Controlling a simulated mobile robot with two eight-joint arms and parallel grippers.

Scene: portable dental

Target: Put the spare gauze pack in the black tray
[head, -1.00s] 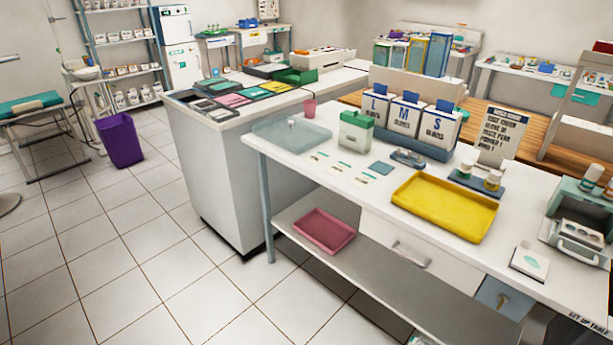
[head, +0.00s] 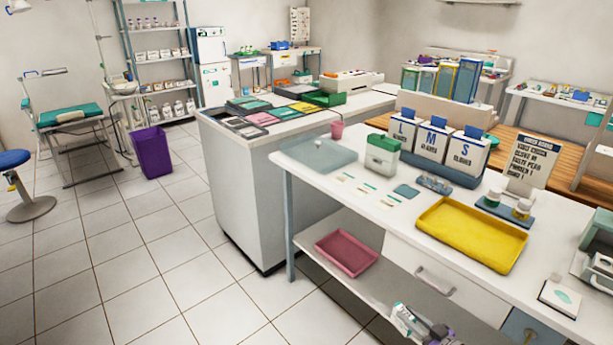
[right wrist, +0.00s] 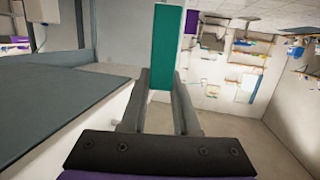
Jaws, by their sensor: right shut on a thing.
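My right gripper (head: 407,318) shows at the bottom of the head view, in front of the set-up table's lower shelf. In the right wrist view, my right gripper (right wrist: 162,90) is shut on a flat teal and white pack (right wrist: 167,52), apparently the gauze pack, which stands out beyond the fingertips. The pack is small and partly hidden in the head view. Several flat dark-rimmed trays lie on the far white counter; a black one (head: 243,128) is at its near left edge. Their insides are too small to tell apart well. My left gripper is not in view.
A yellow tray (head: 470,236), a white-green box (head: 381,157) and glove boxes (head: 433,146) stand on the set-up table. A pink tray (head: 346,253) is on its lower shelf. A purple bin (head: 152,153) stands on the floor. The tiled floor at left is open.

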